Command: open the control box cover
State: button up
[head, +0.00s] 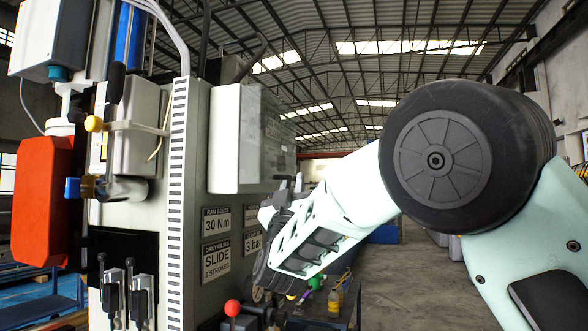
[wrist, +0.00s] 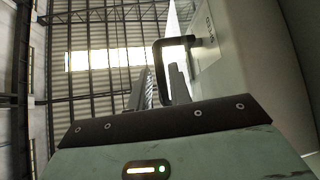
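The control box (head: 224,140) is a pale box on the front of the grey machine column in the head view. A see-through panel, apparently its cover (head: 277,150), is on its right side. In the wrist view a pale labelled face (wrist: 215,62) fills the right, with a dark bracket-shaped handle (wrist: 178,42) standing off it. My gripper (head: 290,186) is beside the box's lower right in the head view. In the wrist view its two fingers (wrist: 161,88) are apart, with the handle's outer leg seen between them. Contact with the handle cannot be told.
Label plates (head: 216,240) sit below the box. A red-knobbed lever (head: 232,308) and a low table with bottles (head: 335,300) are below my gripper. A red-orange block (head: 40,200) hangs at the left. The hall floor (head: 420,285) at the right is open.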

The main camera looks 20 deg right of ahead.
jog(key=shift+p+x, duration=0.3)
jog(key=shift+x, duration=0.9)
grip_shut()
jog(key=shift+d, duration=0.1)
